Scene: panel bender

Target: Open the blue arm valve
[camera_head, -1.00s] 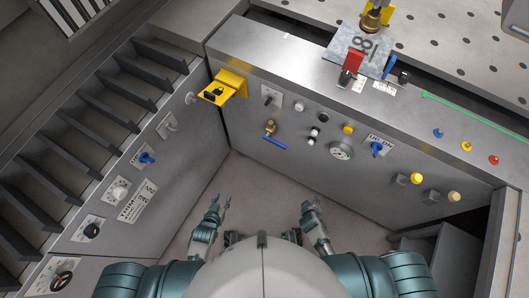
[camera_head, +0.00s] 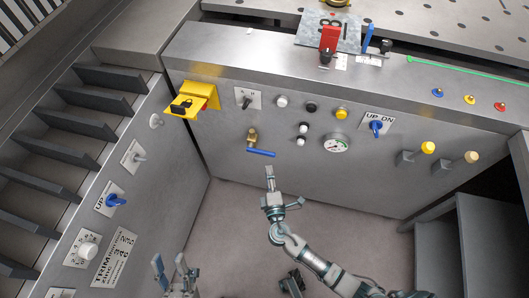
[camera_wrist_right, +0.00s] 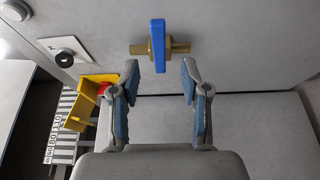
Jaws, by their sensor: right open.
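The valve has a brass body (camera_head: 252,137) and a blue lever (camera_head: 262,153). It sits on the grey front panel, left of the round gauge. In the head view the lever points right, nearly level. In the right wrist view the blue lever (camera_wrist_right: 158,45) stands upright in the picture across the brass body (camera_wrist_right: 180,47). My right gripper (camera_head: 284,187) is open and empty, just below the valve. In the wrist view its fingertips (camera_wrist_right: 159,68) lie either side of the lever's line, apparently not touching it. My left gripper (camera_head: 169,262) is open and empty at the lower left.
A yellow bracket with a black padlock (camera_head: 181,107) juts out left of the valve. The gauge (camera_head: 336,144), a blue UP/DN switch (camera_head: 376,126) and several knobs are to the right. A side panel with another blue switch (camera_head: 115,200) stands left. Open floor (camera_head: 235,225) lies below.

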